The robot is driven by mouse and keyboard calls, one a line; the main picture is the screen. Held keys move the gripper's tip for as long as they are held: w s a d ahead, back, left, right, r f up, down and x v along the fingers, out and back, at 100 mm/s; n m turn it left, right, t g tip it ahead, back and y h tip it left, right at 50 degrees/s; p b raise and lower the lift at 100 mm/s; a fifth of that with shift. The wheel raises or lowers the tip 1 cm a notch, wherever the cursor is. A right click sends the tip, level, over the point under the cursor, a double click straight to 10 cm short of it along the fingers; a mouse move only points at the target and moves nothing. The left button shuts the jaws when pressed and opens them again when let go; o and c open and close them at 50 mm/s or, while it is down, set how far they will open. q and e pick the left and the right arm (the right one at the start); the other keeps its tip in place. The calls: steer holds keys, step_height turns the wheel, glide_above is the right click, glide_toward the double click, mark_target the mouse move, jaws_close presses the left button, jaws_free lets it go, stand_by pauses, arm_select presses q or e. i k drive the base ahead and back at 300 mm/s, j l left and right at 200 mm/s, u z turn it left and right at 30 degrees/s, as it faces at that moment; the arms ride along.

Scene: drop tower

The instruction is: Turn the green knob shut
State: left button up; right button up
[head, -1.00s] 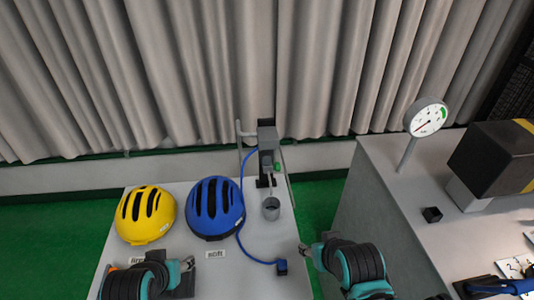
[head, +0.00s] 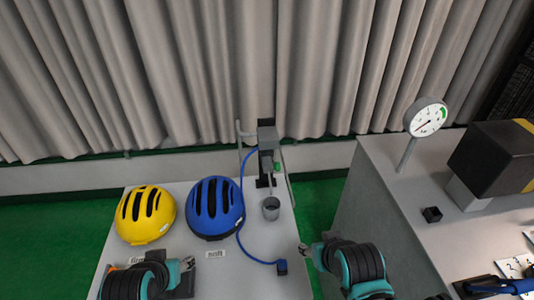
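The small green knob (head: 277,167) sits on the right side of a grey upright fixture (head: 266,140) at the back of the light table. A grey cup (head: 271,208) stands below and in front of it. My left gripper (head: 188,262) is over the table's front left part, well apart from the knob. My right gripper (head: 304,250) is by the table's right edge, also apart from the knob. Both grippers seem empty, but their fingers are too small to tell whether they are open or shut.
A yellow helmet (head: 145,215) and a blue helmet (head: 214,212) lie on the table's left. A blue hose (head: 240,215) runs from the fixture to a small dark block (head: 282,267). A dial gauge (head: 426,117) and a black box (head: 497,158) stand on the right bench (head: 395,205).

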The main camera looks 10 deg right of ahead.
mark_target(276, 166)
steer(key=k+u, duration=0.1)
steer(key=k, duration=0.5)
steer(key=k+j+u, duration=0.1)
steer(key=k, duration=0.5)
steer(key=k+l+u, duration=0.1)
steer(key=l, duration=0.35)
steer(key=k+l, duration=0.3)
steer(key=k+l+u, duration=0.15)
steer(key=l, duration=0.35)
steer(key=k+l, duration=0.1)
steer(key=l, duration=0.3)
steer(key=k+l, duration=0.1)
steer(key=l, duration=0.25)
steer(key=i+j, duration=0.2)
steer(key=j, duration=0.15)
steer(key=i+j+z, duration=0.15)
steer(key=j, duration=0.2)
steer(key=i+j, duration=0.25)
steer(key=j, duration=0.15)
steer(key=i+j+z, duration=0.15)
steer(key=i, duration=0.45)
steer(key=i+j+z, duration=0.15)
steer(key=i, duration=0.45)
